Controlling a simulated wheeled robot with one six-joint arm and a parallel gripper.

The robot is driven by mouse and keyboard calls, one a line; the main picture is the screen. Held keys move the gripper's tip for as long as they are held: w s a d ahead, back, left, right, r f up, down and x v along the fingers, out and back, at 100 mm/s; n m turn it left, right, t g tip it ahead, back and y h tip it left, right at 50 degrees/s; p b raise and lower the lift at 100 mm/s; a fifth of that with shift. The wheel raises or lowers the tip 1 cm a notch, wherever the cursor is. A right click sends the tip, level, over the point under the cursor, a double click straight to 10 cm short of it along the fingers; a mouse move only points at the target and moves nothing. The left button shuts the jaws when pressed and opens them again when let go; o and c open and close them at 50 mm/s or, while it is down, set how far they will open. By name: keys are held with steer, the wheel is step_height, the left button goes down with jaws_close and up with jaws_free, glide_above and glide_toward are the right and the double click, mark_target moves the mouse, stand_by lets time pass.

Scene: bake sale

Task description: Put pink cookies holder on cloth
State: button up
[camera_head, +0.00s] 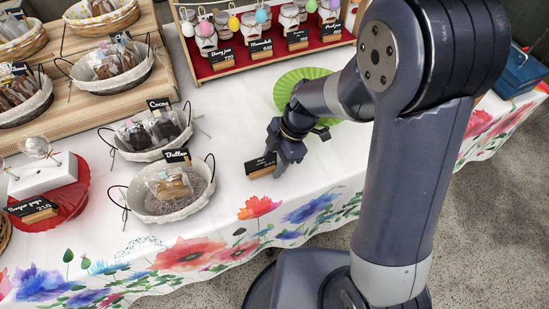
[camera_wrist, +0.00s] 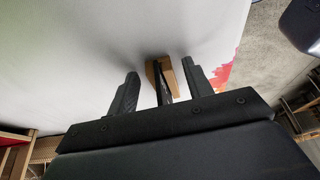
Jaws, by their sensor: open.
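A small card holder (camera_head: 262,166) with a black card on a wooden base is at the front of the table; its lettering is too small to read surely, so I cannot tell whether it is the pink cookies one. My gripper (camera_head: 279,162) is open right at it. In the wrist view the wooden base and black card of the holder (camera_wrist: 173,78) show between the two spread fingers of my gripper (camera_wrist: 160,72). I cannot tell whether a finger touches it. The white cloth (camera_head: 235,150) with a floral border covers the table.
A green ribbed plate (camera_head: 284,92) is behind my wrist. Baskets of packed sweets, one with a "Butter" card (camera_head: 177,156), stand to the left. A red stand (camera_head: 72,196) with a white box is at far left. A jar tray (camera_head: 268,54) is at the back.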

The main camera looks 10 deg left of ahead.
steer(key=shift+r, duration=0.1)
steer(key=p+v, duration=0.1)
steer(key=v, duration=1.1)
steer(key=shift+w, duration=0.15)
